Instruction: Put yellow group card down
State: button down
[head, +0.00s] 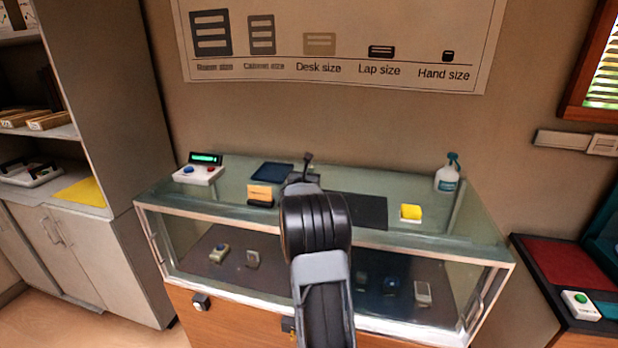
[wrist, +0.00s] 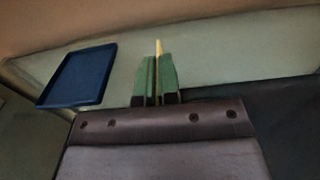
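My gripper (wrist: 156,75) shows in the wrist view with its two green fingers close together. A thin yellow card (wrist: 159,48) sits between them, seen edge-on and sticking up past the fingertips; no writing on it can be read. In the head view my gripper (head: 303,170) is over the back middle of the glass display case (head: 340,236), and my arm hides the card there. The gap between the card and the glass top cannot be judged.
On the case top are a blue tray (head: 272,172), an orange card in a dark holder (head: 260,193), a dark mat (head: 358,210), a yellow-topped white block (head: 411,213), a button box (head: 199,174) and a spray bottle (head: 447,176).

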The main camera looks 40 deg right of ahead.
jog(key=shift+f, duration=0.5)
jog(key=shift+a+f, duration=0.1)
jog(key=c, duration=1.8)
grip_release()
jog(key=o, duration=0.4)
jog(key=shift+o, duration=0.2)
